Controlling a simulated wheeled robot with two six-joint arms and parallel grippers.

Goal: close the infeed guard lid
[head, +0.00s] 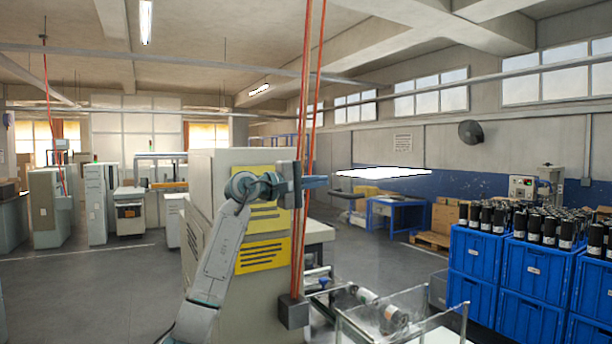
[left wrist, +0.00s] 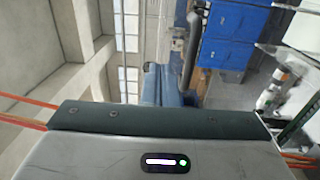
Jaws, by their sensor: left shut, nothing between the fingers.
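The clear infeed guard (head: 400,310) with thin pale edges stands at the bottom of the head view, right of centre. Its see-through panels stand up around the infeed, and I cannot tell which panel is the lid or its exact angle. Rolls (head: 394,314) show behind the clear panels. My left gripper (head: 352,193) is raised well above and left of the guard, pointing right, shut and empty, touching nothing visible. In the left wrist view, clear panel edges show at the right (left wrist: 292,62). My right gripper is not in view.
Orange-red cables (head: 303,130) hang to a grey box (head: 293,311) beside my left arm. The wrapper cabinet (head: 225,165) with yellow labels stands behind the arm. Stacked blue crates (head: 478,255) topped with dark bottle-like items stand at the right.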

